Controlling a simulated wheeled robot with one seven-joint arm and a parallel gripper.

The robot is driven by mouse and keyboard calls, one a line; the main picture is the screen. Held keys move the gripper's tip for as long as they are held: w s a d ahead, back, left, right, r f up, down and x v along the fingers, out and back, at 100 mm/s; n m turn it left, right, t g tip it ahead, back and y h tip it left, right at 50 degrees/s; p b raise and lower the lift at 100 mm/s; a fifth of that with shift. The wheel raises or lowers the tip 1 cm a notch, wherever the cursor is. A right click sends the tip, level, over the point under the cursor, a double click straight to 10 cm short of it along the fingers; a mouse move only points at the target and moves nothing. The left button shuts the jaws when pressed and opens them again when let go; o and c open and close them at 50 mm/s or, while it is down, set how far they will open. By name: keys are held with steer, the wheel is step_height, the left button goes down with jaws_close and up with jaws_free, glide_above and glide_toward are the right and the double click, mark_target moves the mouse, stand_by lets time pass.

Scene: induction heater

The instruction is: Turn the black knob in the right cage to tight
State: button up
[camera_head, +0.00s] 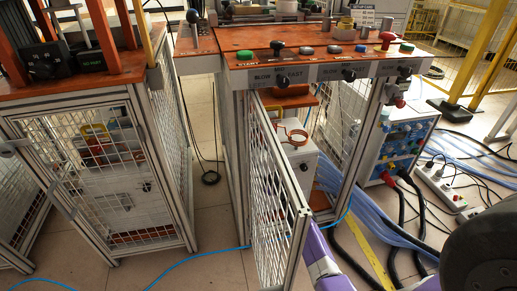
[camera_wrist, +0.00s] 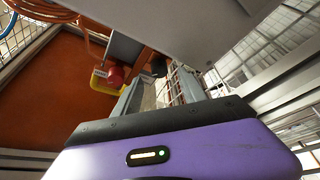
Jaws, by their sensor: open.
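The right cage (camera_head: 238,130) has an orange top, and its mesh door (camera_head: 276,200) stands open toward me. Inside it is a white box (camera_head: 303,180) with a copper coil (camera_head: 297,136). A small dark spot on the box may be the black knob; it is too small to tell. My purple arm end reaches up from below beside the open door, its fingers hidden there in the head view. In the wrist view my gripper (camera_wrist: 160,88) is open, nothing between its fingers. A small dark knob-like part (camera_wrist: 158,67) shows beyond the fingertips, by the box's pale underside.
A red button on a yellow base (camera_wrist: 105,77) lies left of my fingers. The left cage (camera_head: 100,180) has a shut mesh door. A blue-fronted unit (camera_head: 402,145), cables and a power strip (camera_head: 440,188) are at the right. A row of knobs and buttons tops the right cage.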

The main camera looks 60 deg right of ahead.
steer(key=v, duration=0.3)
steer(key=shift+s+a, duration=0.1)
steer(key=shift+s, duration=0.1)
stand_by(0.5)
